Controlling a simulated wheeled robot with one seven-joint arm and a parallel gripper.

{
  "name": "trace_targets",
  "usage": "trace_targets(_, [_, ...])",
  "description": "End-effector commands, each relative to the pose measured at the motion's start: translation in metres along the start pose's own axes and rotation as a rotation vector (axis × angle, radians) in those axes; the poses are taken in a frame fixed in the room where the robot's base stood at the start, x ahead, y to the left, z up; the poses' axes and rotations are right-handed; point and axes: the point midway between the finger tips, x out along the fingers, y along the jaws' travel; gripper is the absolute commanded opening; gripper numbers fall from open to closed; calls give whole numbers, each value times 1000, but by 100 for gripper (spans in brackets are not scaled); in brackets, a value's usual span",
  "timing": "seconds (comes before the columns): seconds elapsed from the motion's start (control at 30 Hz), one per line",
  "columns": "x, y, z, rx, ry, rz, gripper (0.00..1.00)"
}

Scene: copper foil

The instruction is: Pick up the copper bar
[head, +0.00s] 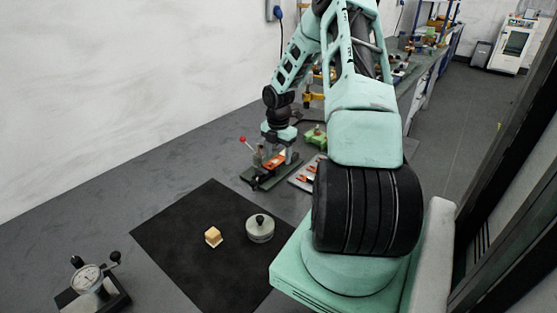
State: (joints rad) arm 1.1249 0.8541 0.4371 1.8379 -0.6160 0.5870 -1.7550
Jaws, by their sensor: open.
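My gripper (278,157) points down at the end of my teal and black arm, over a small dark-based fixture (262,181) by the wall. It is open. An orange, copper-coloured piece (274,161) shows at the fixture, between or just behind the fingers; it looks like the copper bar. Whether the fingers touch it I cannot tell at this size. My gripper partly hides the piece and the fixture. Smaller orange pieces (308,174) lie on a light tray to the right, partly hidden by my arm.
A red-knobbed lever (243,140) rises at the fixture's left. A green device (315,136) stands behind. On a black mat (180,230) are a tan block (213,237) and a round knobbed weight (260,228). A dial gauge (88,279) stands front left.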

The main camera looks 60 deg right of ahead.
Motion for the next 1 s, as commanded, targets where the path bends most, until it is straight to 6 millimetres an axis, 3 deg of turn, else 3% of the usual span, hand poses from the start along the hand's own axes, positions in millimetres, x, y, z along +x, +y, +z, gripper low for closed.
trace_targets(0.03, [0,0,0,0,0,0,56])
trace_targets(0.2, [0,0,0,0,0,0,9])
trace_targets(0.23, [0,0,0,0,0,0,7])
trace_targets(0.57, [-7,0,1,1,-2,1,7])
trace_targets(1.0, [-85,0,1,2,-2,3,7])
